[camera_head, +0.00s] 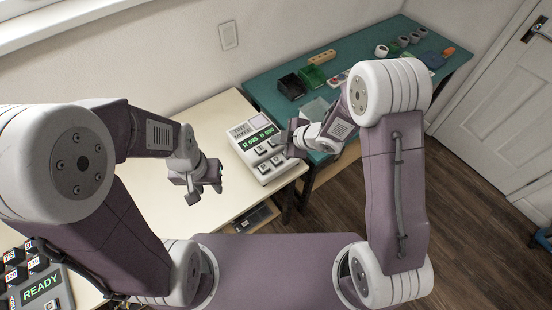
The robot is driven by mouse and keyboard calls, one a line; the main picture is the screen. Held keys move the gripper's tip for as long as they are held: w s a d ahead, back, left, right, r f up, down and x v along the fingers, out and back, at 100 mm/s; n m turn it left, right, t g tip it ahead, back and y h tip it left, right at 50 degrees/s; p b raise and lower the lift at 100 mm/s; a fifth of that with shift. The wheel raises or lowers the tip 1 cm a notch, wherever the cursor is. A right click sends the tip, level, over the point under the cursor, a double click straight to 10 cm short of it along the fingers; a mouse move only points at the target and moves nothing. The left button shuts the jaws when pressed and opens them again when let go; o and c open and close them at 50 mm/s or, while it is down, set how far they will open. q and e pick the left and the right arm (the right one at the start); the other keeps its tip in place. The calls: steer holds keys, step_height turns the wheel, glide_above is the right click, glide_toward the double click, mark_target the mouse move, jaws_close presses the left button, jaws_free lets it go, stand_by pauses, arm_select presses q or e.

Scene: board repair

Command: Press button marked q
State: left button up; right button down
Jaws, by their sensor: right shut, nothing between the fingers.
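A pale panel device (262,147) stands on the cream table, with a lit green display (256,138) and several light square buttons (263,152) below it. The letters on its buttons are too small to read, so I cannot tell which is q. My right gripper (292,138) is shut and empty at the panel's right edge, near the display and buttons; I cannot tell whether it touches. My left gripper (204,189) looks open and empty, above the table to the left of the panel.
Another device (40,290) with dark keys and a READY display sits at lower left. A teal table (290,62) at the back holds a black box (292,86), a green box (312,77), white rolls and small parts. The cream table (190,118) is clear behind my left gripper.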

mark_target(278, 161)
steer(key=f+b, duration=0.8)
steer(key=f, duration=0.1)
steer(key=shift+w+d, duration=0.1)
steer(key=shift+d, duration=0.1)
steer(key=shift+f, duration=0.1)
stand_by(1.9)
steer(key=shift+f+b, duration=0.3)
steer(key=shift+b, duration=0.15)
steer(key=shift+f+b, duration=0.5)
steer(key=shift+f, duration=0.05)
stand_by(0.4)
stand_by(0.3)
steer(key=shift+r+p, duration=0.95)
